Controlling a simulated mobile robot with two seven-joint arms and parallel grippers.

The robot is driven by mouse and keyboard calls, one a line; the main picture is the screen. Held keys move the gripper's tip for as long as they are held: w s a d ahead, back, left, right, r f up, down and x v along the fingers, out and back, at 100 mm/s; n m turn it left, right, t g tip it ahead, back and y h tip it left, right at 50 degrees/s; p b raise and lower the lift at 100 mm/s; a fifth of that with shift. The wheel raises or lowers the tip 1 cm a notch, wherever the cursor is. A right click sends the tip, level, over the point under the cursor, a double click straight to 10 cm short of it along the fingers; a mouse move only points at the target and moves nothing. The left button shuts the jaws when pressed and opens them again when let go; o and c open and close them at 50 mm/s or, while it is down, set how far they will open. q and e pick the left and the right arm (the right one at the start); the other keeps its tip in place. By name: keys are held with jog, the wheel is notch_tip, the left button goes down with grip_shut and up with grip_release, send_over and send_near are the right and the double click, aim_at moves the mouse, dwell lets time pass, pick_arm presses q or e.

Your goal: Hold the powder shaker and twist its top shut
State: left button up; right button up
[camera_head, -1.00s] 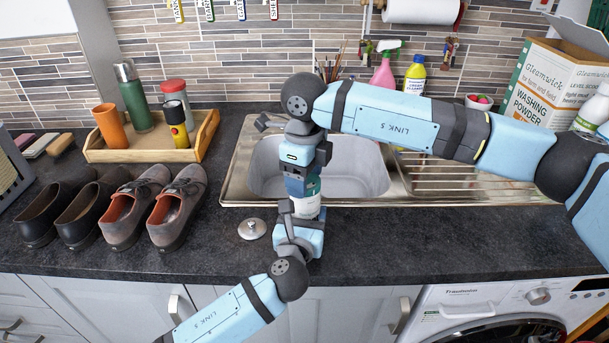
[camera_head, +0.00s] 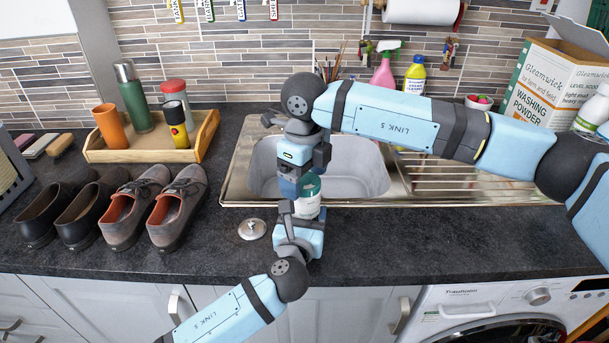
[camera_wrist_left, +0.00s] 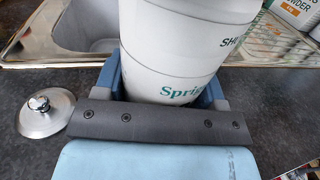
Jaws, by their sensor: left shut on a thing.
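The powder shaker (camera_head: 308,208), white with green lettering and a greenish top (camera_head: 310,184), stands upright in front of the sink. It fills the upper middle of the left wrist view (camera_wrist_left: 190,50), where its top is out of frame. My left gripper (camera_head: 301,213) is shut on its lower body, with blue fingers on both sides in the wrist view (camera_wrist_left: 163,84). My right gripper (camera_head: 297,188) points down at the shaker's top from above. Its near finger covers the left part of the top. I cannot tell whether its fingers grip the top.
A small steel lid with a knob (camera_head: 252,229) lies on the counter left of the shaker. The sink (camera_head: 350,170) is behind. Two pairs of shoes (camera_head: 120,208) and a wooden tray (camera_head: 205,135) with flasks are at left. The counter at front right is clear.

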aim_at(305, 180)
notch_tip(305, 180, up, 12)
dwell(0.7)
pick_arm(q)
jog(key=o, duration=1.1)
